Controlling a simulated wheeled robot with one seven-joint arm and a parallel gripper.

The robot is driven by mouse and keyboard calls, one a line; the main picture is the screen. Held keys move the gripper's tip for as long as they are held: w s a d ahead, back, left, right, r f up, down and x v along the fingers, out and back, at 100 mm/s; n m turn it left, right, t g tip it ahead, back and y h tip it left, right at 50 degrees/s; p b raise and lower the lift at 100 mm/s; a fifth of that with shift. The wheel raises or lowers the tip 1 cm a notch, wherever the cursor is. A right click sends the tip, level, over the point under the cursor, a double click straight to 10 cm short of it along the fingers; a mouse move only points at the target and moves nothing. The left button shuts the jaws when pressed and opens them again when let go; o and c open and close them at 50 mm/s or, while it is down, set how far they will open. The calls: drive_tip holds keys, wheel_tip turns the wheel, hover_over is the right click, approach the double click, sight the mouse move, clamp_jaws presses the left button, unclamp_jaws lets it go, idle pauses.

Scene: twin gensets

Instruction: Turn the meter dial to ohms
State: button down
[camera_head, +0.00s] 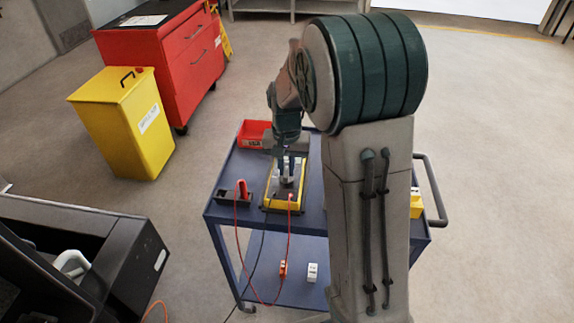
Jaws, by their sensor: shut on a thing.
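The yellow meter (270,200) lies on the top of the blue cart, with a red lead and a black lead running from its near end. My gripper (287,180) points down over the middle of the meter and is shut on the meter's dial, which it mostly hides. The dial's pointer and markings are too small and too covered to read.
The blue cart (230,190) carries a black holder (227,198) with a red probe and a red bin (252,133). Small parts lie on its lower shelf. A yellow bin (125,125) and red cabinet (165,60) stand left; open floor lies beyond.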

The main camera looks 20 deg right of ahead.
sight(287, 171)
idle(0.4)
drive_tip(key=c, duration=1.4)
unclamp_jaws()
drive_tip(key=shift+c, duration=0.2)
drive_tip(key=shift+r, duration=0.1)
wheel_tip(287, 171, up, 14)
drive_tip(key=p, duration=0.1)
drive_tip(key=shift+f, duration=0.2)
drive_tip(key=s+n+t+p, duration=0.2)
drive_tip(key=s+n+p, duration=0.2)
drive_tip(key=s, duration=1.7)
drive_tip(key=shift+r+t, duration=0.2)
drive_tip(key=shift+t, duration=0.2)
